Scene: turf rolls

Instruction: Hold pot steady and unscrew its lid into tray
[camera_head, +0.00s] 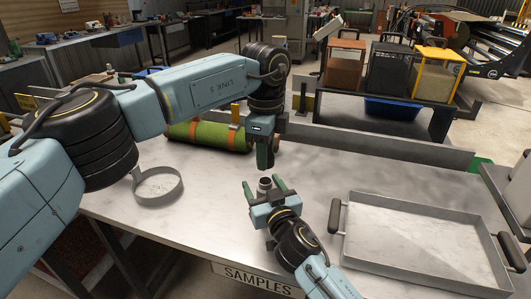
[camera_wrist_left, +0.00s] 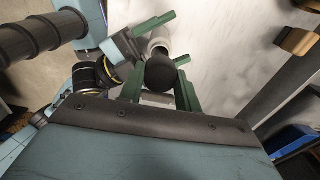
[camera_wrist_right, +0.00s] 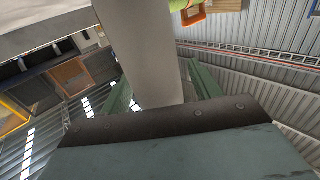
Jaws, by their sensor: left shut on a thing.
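The small grey pot (camera_head: 264,184) is near the middle of the bench. My right gripper (camera_head: 265,190) comes from below, its green fingers on either side of the pot; a gap shows beside it. In the right wrist view the pot (camera_wrist_right: 150,50) is a wide grey column between the fingers. My left gripper (camera_head: 265,155) is above, pointing down, shut on the dark round lid (camera_wrist_left: 160,75). In the head view the lid is mostly hidden by the fingers, and a gap separates them from the pot. The empty grey tray (camera_head: 420,240) with dark handles is at right.
A round shallow grey pan (camera_head: 158,187) lies at left on the bench. A green turf roll (camera_head: 210,135) with orange straps lies behind my left arm. A low grey rail (camera_head: 380,145) runs along the back edge. Bare bench lies between the pot and the tray.

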